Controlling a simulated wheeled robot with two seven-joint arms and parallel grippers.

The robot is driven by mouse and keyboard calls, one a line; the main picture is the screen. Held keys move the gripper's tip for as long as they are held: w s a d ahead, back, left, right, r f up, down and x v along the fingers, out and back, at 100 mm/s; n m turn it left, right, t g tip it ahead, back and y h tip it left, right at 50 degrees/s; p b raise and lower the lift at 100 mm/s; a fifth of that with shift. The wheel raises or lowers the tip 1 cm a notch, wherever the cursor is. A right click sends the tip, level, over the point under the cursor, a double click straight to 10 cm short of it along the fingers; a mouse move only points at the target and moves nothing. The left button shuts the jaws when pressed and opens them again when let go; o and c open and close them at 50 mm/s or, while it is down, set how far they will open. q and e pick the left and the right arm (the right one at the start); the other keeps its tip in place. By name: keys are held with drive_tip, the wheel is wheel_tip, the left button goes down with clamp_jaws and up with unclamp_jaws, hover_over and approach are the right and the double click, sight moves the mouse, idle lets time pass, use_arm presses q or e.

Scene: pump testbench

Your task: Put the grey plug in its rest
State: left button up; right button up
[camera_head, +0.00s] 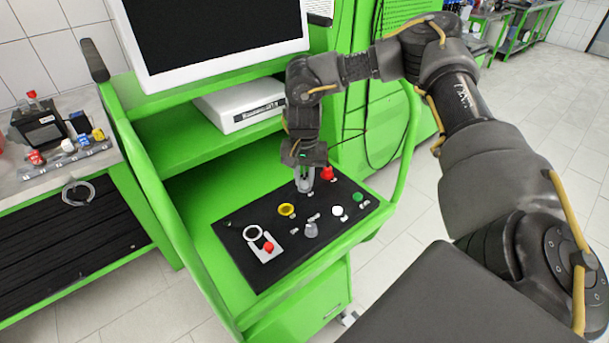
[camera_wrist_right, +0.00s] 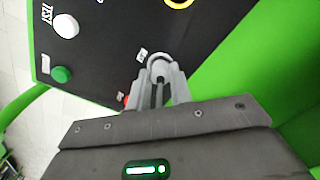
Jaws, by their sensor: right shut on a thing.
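My right gripper (camera_head: 304,180) points down over the back part of the black panel (camera_head: 262,216). It is shut on a small light grey piece, which I take to be the grey plug (camera_head: 304,186). In the right wrist view the plug's pale round end (camera_wrist_right: 158,66) shows between the two fingers of the gripper (camera_wrist_right: 160,88). The fingers hide part of the plug. I cannot tell whether its lower end touches the panel. The rest is not clearly seen. My left gripper is not in view.
The panel carries a red button (camera_head: 327,173), a yellow ring (camera_head: 287,210), a grey knob-like piece (camera_head: 311,230), a white button (camera_head: 338,211), a green button (camera_head: 358,197) and a plate with a red knob (camera_head: 268,247). A green rail (camera_head: 410,140) runs along the right.

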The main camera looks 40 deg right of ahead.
drive_tip(key=shift+f, duration=0.2)
drive_tip(key=o, duration=1.3)
drive_tip(key=shift+r, duration=0.2)
drive_tip(key=shift+r+p, duration=3.15)
drive_tip(key=shift+r, duration=0.75)
